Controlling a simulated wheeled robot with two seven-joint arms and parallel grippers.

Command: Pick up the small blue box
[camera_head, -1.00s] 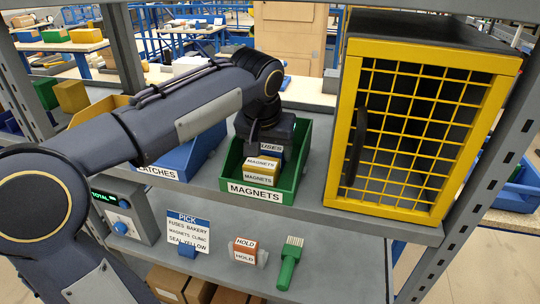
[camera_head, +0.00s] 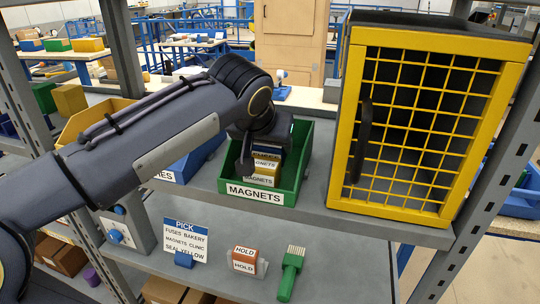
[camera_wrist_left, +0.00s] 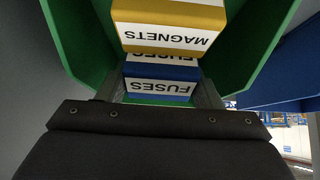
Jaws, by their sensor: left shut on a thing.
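The small blue box (camera_wrist_left: 160,72) has white FUSES labels and stands inside the green MAGNETS bin (camera_head: 262,195) on the upper shelf. It sits between the two fingers of my left gripper (camera_wrist_left: 157,90), which is shut on it. In the head view the left gripper (camera_head: 264,150) reaches down into the bin and hides most of the blue box. A yellow box (camera_head: 263,173) with MAGNETS labels is beside the blue box, towards the bin's front; it also shows in the left wrist view (camera_wrist_left: 170,15). My right gripper is not in view.
A yellow mesh cage (camera_head: 431,210) stands right of the green bin. A blue bin (camera_head: 197,160) and a yellow bin (camera_head: 92,118) are to its left. The lower shelf holds a PICK sign (camera_head: 186,240), an orange HOLD block (camera_head: 244,258) and a green brush (camera_head: 289,275).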

